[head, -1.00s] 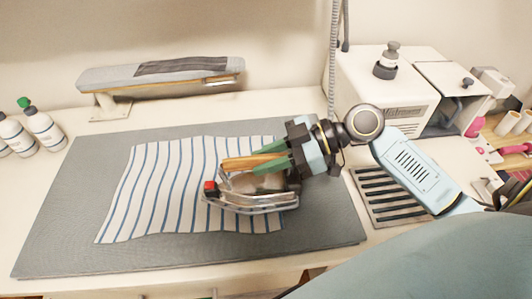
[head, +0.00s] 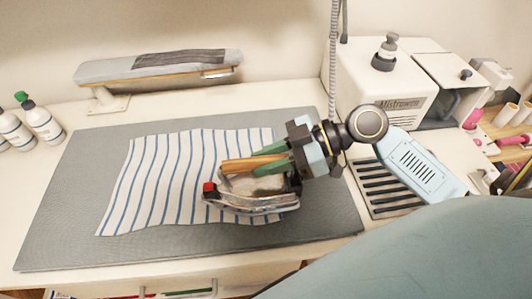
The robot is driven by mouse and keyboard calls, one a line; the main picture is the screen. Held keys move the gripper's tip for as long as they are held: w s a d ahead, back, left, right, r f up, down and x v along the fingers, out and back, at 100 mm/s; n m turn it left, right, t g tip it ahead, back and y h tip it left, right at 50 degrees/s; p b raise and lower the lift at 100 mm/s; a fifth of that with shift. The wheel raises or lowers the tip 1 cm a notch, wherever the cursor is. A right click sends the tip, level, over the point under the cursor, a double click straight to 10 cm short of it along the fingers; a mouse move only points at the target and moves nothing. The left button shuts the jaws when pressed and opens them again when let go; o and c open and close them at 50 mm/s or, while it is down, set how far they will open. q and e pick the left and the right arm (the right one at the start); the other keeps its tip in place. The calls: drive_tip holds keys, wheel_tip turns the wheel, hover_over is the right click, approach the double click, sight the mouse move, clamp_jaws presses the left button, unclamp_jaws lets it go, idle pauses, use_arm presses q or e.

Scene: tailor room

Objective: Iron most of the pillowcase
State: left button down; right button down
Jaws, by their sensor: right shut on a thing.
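The striped white and blue pillowcase (head: 155,185) lies spread on the grey ironing mat (head: 75,225). Its left part is uncovered, and its lower right part is hidden under the iron. The iron (head: 255,202) has a wooden handle and a red part at its left end. It sits over the right part of the pillowcase; I cannot tell whether its sole touches the cloth. My right gripper (head: 262,161) comes in from the right and is shut on the iron's wooden handle. My left gripper is not in view.
A small sleeve board (head: 110,72) stands behind the mat. White bottles (head: 42,122) stand at the far left. A white steam unit (head: 365,85) and a slotted metal rest (head: 388,190) are at the right. A hose (head: 333,60) hangs behind.

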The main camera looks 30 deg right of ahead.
drive_tip(key=shift+s+a+p, duration=0.15)
drive_tip(key=shift+s+a, duration=0.2)
drive_tip(key=shift+s, duration=0.5)
drive_tip(key=shift+s+a+p, duration=0.15)
drive_tip(key=shift+s+a, duration=0.2)
drive_tip(key=shift+s, duration=0.5)
drive_tip(key=shift+w+r, duration=0.1)
drive_tip(key=shift+w+d+r+b, duration=0.1)
drive_tip(key=shift+w+d+b, duration=0.35)
drive_tip(key=shift+w, duration=0.75)
drive_tip(key=shift+w+d+r+b, duration=0.1)
drive_tip(key=shift+w+d+b, duration=0.35)
drive_tip(key=shift+w, duration=0.75)
drive_tip(key=shift+w+d+r+b, duration=0.15)
drive_tip(key=shift+w+d, duration=0.45)
drive_tip(key=shift+w, duration=0.6)
drive_tip(key=shift+f, duration=0.1)
drive_tip(key=shift+w+d, duration=0.1)
drive_tip(key=shift+w, duration=0.05)
drive_tip(key=w+d+b, duration=0.3)
drive_tip(key=w, duration=0.4)
drive_tip(key=shift+w, duration=0.1)
